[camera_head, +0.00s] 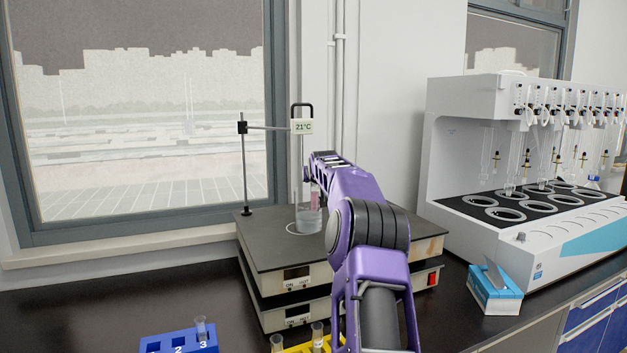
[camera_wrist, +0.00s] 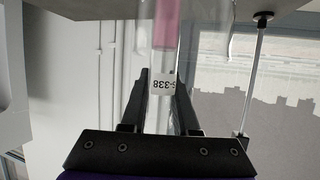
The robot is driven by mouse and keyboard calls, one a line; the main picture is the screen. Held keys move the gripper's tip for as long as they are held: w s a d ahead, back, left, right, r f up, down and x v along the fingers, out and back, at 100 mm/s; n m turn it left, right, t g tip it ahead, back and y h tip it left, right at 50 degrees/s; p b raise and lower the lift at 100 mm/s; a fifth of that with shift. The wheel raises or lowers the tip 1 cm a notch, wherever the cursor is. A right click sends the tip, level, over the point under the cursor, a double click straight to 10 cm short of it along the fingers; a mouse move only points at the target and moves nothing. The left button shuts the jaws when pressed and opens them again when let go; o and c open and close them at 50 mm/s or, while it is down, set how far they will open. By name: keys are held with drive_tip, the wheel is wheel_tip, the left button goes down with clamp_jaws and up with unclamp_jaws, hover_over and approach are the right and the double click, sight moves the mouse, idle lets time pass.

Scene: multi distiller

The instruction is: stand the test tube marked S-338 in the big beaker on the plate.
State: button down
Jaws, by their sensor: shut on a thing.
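The test tube marked S-338 (camera_wrist: 166,28) holds pink liquid. It also shows in the head view (camera_head: 314,201). My gripper (camera_wrist: 161,78) is shut on its upper part, around the label, with one finger on each side. The big beaker (camera_head: 306,222) stands on the dark plate (camera_head: 265,248) and holds some clear liquid. In the wrist view, which is upside down, the beaker's clear wall (camera_wrist: 212,42) shows around the tube's lower part, so the tube looks upright and partly inside. I cannot tell whether its bottom touches the beaker's floor. My arm hides part of the plate.
A stand rod (camera_head: 245,175) carries a thermometer display (camera_head: 303,127) over the beaker. A blue rack (camera_head: 180,342) and a yellow rack (camera_head: 328,345) with tubes stand in front. A blue box (camera_head: 495,295) and a large distiller (camera_head: 445,150) are at right.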

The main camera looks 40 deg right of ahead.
drive_tip(key=c, duration=0.6)
unclamp_jaws()
drive_tip(key=shift+w+a+r, duration=0.1)
drive_tip(key=shift+w+a, duration=0.05)
drive_tip(key=shift+a, duration=0.05)
wheel_tip(320, 180, up, 5)
drive_tip(key=p, duration=0.5)
drive_tip(key=shift+r, duration=0.15)
idle(0.7)
drive_tip(key=b+v, duration=0.1)
drive_tip(key=v, duration=0.4)
drive_tip(key=b+v, duration=0.1)
drive_tip(key=v, duration=0.5)
drive_tip(key=b+v, duration=0.1)
drive_tip(key=v, duration=0.5)
drive_tip(key=shift+s+d+f, duration=0.2)
drive_tip(key=shift+s, duration=0.15)
